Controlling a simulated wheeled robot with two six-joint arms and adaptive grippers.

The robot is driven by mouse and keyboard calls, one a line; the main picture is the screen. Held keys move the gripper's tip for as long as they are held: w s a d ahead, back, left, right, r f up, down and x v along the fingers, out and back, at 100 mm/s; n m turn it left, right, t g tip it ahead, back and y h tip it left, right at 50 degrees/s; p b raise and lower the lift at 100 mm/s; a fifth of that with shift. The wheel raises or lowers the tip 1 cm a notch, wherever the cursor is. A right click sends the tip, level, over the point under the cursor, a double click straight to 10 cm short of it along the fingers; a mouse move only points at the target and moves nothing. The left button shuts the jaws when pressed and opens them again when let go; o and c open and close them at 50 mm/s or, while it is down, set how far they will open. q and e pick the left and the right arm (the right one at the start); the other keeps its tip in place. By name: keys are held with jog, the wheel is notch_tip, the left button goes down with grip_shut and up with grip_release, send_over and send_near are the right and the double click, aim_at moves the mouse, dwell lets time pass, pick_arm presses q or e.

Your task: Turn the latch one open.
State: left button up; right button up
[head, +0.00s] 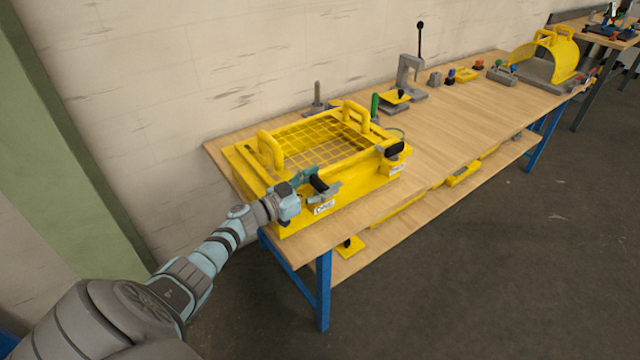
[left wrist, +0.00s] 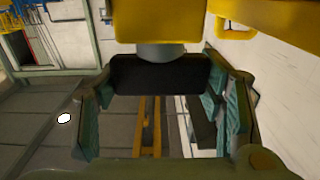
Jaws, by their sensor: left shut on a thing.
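The yellow box (head: 372,178) with a mesh lid (head: 318,143) stands at the near left end of the workbench. Latch one (head: 319,185), a black handle above a white label reading "ONE" (head: 324,207), is on the box's front side. My left gripper (head: 305,180) reaches it from the left and is shut on it. In the left wrist view, latch one's black handle (left wrist: 158,75) lies between the fingers, under a yellow part. The gripper hides part of the latch in the head view. My right gripper is not in view.
A second black latch (head: 394,149) is at the box's right front corner. A green-handled tool (head: 375,106) and a lever press (head: 408,78) stand behind the box. The middle of the workbench (head: 470,110) is clear. The wall is close behind.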

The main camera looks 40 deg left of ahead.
pick_arm(q)
jog(key=shift+h, duration=0.3)
jog(key=o, duration=1.2)
jog(key=shift+c, duration=0.2)
jog(key=shift+s, duration=0.2)
jog(key=v, duration=1.1)
jog(key=shift+s+r, duration=0.2)
jog(key=shift+s, duration=0.15)
jog(key=shift+a, duration=0.1)
